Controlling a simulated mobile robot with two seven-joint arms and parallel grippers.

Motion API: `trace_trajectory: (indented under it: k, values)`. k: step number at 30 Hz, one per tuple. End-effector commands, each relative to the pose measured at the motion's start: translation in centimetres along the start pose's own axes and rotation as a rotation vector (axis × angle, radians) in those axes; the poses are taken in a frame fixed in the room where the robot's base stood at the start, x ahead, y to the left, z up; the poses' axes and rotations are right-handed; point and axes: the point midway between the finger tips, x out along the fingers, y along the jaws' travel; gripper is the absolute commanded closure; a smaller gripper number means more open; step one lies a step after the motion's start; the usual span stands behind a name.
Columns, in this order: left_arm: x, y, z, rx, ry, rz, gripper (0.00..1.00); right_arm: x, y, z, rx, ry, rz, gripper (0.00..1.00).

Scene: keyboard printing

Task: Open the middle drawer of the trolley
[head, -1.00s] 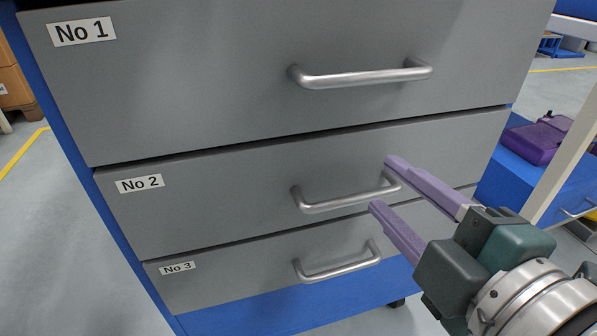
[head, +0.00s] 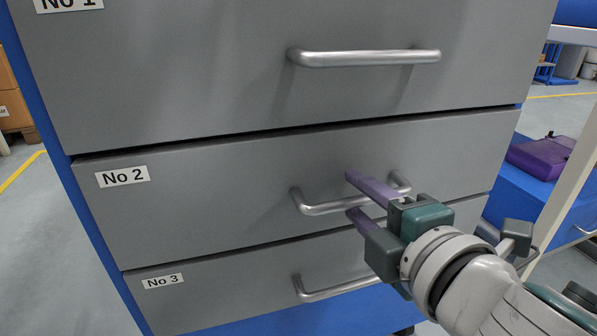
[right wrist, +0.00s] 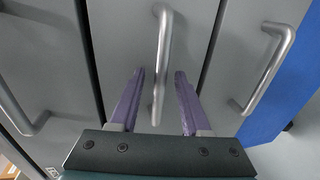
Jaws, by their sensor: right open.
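The trolley's middle drawer (head: 220,190), labelled No 2 (head: 123,176), is grey and looks shut. Its silver bar handle (head: 316,208) shows upright in the right wrist view (right wrist: 163,40). My right gripper (head: 350,194) is open, with one purple finger above the handle bar and the other below it. In the right wrist view the handle lies between the two fingers (right wrist: 160,72), with a gap on each side. I cannot tell whether a finger touches the bar. Part of the handle is hidden behind the upper finger. My left gripper is not in view.
The No 1 drawer (head: 200,75) with its handle (head: 365,58) is above, and the No 3 drawer (head: 220,270) with its handle (head: 330,290) is below. A purple case (head: 543,157) sits on a blue unit at right. Floor shows at left.

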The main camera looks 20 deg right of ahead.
Motion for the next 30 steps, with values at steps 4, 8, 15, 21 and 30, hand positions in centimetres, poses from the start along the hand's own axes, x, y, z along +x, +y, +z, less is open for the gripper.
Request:
trace_trajectory:
  k: [4,8,15,21,30]
  values:
    - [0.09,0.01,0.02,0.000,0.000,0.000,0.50,0.33,0.04,-0.02,0.000,0.001,0.000,0.53]
    - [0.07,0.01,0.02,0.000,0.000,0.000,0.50,0.30,0.05,-0.02,0.001,0.001,0.000,0.53]
    - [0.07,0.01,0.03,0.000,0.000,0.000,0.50,0.28,0.04,-0.02,0.001,0.001,0.000,0.75]
    - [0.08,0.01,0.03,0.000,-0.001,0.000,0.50,0.28,0.04,-0.02,0.001,0.001,0.000,0.98]
    - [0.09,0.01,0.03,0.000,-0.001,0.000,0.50,0.27,0.04,-0.03,0.001,0.001,0.000,1.00]
